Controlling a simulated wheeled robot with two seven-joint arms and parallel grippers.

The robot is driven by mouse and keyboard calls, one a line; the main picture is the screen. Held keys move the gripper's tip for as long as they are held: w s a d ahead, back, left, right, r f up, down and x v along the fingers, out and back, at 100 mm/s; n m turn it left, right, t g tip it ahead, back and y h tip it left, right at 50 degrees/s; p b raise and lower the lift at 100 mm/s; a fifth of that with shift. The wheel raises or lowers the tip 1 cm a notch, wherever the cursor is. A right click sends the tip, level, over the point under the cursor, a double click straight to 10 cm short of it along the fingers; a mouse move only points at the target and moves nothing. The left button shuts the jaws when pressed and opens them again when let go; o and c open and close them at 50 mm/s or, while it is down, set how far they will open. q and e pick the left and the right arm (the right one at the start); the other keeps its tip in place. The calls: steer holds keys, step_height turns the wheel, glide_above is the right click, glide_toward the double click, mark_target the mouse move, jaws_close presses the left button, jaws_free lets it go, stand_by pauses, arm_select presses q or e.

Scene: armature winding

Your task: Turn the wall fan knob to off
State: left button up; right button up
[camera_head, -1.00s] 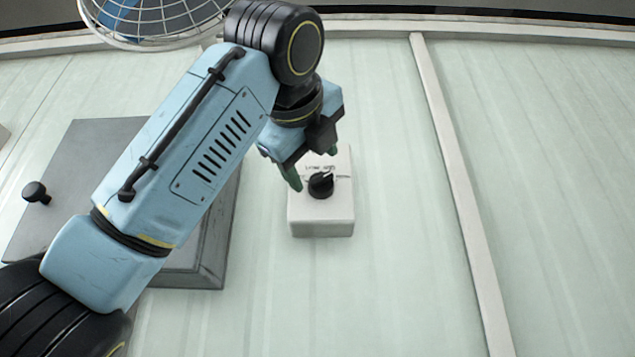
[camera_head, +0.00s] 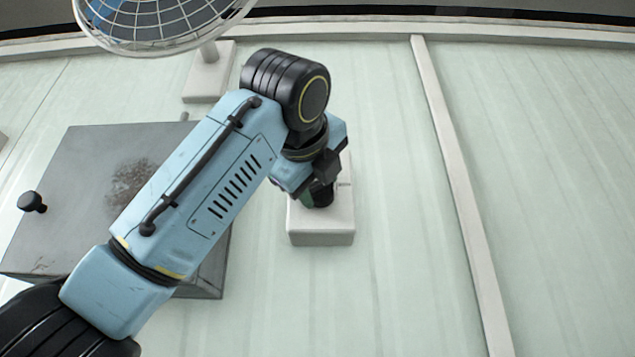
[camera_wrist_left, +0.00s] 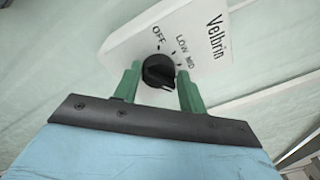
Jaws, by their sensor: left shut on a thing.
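The wall fan control is a white box (camera_head: 322,236) on the pale green wall, just right of centre in the head view. In the left wrist view the box (camera_wrist_left: 212,60) shows the markings OFF, LOW and MID and the name Velbrin. Its black knob (camera_wrist_left: 158,70) sits between the green fingers of my left gripper (camera_wrist_left: 158,88), which is shut on it. In the head view my left gripper (camera_head: 313,193) covers much of the knob and the upper box. Which mark the knob points to cannot be told. My right gripper is not in view.
A wall fan (camera_head: 165,25) with a wire cage is at the upper left. A grey metal cabinet (camera_head: 85,190) with a black handle stands out from the wall behind my left arm. A pale vertical strip (camera_head: 455,170) runs to the right, with clear wall around it.

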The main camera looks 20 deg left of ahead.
arm_select(q)
steer(key=shift+w+f, duration=0.1)
steer(key=shift+f, duration=0.1)
steer(key=shift+n, duration=0.4)
steer(key=n, duration=0.1)
steer(key=n+b, duration=0.1)
steer(key=n, duration=0.3)
steer(key=shift+f+t+b, duration=0.3)
steer(key=shift+b, duration=0.1)
steer(key=n, duration=0.2)
steer(key=n+b, duration=0.1)
steer(key=n, duration=0.1)
steer(key=shift+w+d+f+y, duration=0.1)
steer(key=shift+d+f+y, duration=0.05)
steer(key=shift+y, duration=0.15)
steer(key=n, duration=0.4)
steer(key=shift+t+y+b, duration=0.3)
steer(key=shift+y, duration=0.1)
steer(key=n+y, duration=0.1)
steer(key=n, duration=0.5)
steer(key=shift+d, duration=0.1)
steer(key=n, duration=0.3)
steer(key=n+g+y, duration=0.1)
steer(key=n, duration=0.2)
steer(key=shift+y+p, duration=0.3)
steer(key=shift+n, duration=0.4)
